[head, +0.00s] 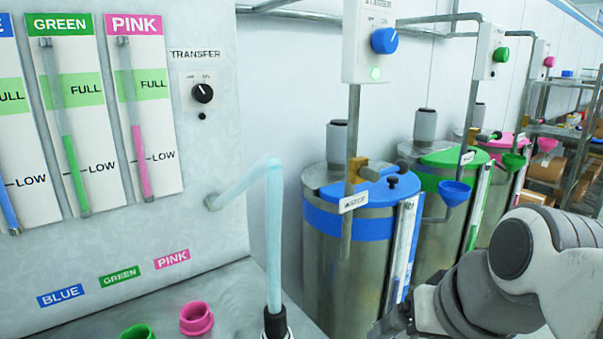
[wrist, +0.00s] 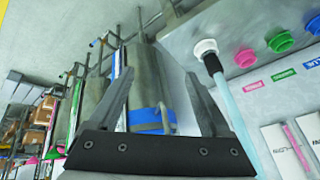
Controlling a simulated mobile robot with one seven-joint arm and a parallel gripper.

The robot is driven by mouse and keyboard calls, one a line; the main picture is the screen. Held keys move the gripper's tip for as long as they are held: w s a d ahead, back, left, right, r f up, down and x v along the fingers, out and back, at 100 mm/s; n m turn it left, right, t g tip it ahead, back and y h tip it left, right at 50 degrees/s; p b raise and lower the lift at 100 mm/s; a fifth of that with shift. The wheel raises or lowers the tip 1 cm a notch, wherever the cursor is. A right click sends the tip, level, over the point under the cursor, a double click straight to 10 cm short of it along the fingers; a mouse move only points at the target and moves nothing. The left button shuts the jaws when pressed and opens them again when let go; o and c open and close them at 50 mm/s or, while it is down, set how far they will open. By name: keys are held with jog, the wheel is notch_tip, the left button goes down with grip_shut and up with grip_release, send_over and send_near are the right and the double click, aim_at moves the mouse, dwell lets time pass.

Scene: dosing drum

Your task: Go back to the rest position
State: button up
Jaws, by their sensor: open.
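My gripper (wrist: 158,75) is open in the wrist view, with its two grey fingers apart and no object held between them. The blue drum (wrist: 150,105) shows behind the gap between the fingers, at a distance I cannot judge. In the head view my arm comes in from the lower right, in front of the drums, and the gripper is partly cut off by the bottom edge. The pale blue transfer hose (head: 272,220) runs from the panel down to a black end (head: 275,322). In the wrist view this end meets a white collar (wrist: 205,48).
The blue drum (head: 325,255), green drum (head: 455,162) and pink drum (head: 507,139) stand in a row along the wall. Pink (head: 197,318) and green (head: 138,332) ports sit on the metal ledge. The TRANSFER knob (head: 202,93) is on the panel. Shelves with boxes stand far right.

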notch_tip(320, 180, up, 10)
jog(key=s+d+n+h+p, duration=0.1)
jog(key=p, duration=1.1)
jog(key=shift+s+h+p, duration=0.3)
jog(key=shift+s+p, duration=0.1)
